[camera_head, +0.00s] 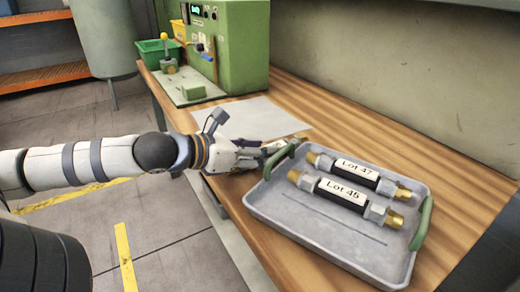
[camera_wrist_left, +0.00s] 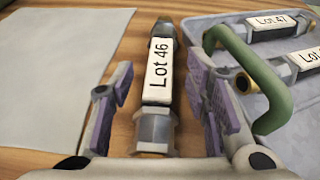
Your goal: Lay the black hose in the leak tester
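A black hose with a white "Lot 46" label (camera_wrist_left: 158,72) and metal end fittings shows in the left wrist view, on the wood between the paper sheet and the tray. My left gripper (camera_head: 268,150) is beside the tray's left handle in the head view and hides most of this hose. In the left wrist view its fingers (camera_wrist_left: 160,100) are apart, one on each side of the hose, with visible gaps. Two similar hoses, Lot 47 (camera_head: 352,172) and Lot 45 (camera_head: 340,194), lie in the tray. The green leak tester (camera_head: 235,50) stands at the back left. My right gripper is not in view.
The grey tray (camera_head: 310,229) has green handles; its left handle (camera_wrist_left: 248,75) is close to my left gripper's right finger. A pale sheet (camera_head: 255,116) lies before the tester. A green bin (camera_head: 158,52) stands beside the tester. The wood behind the tray is clear.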

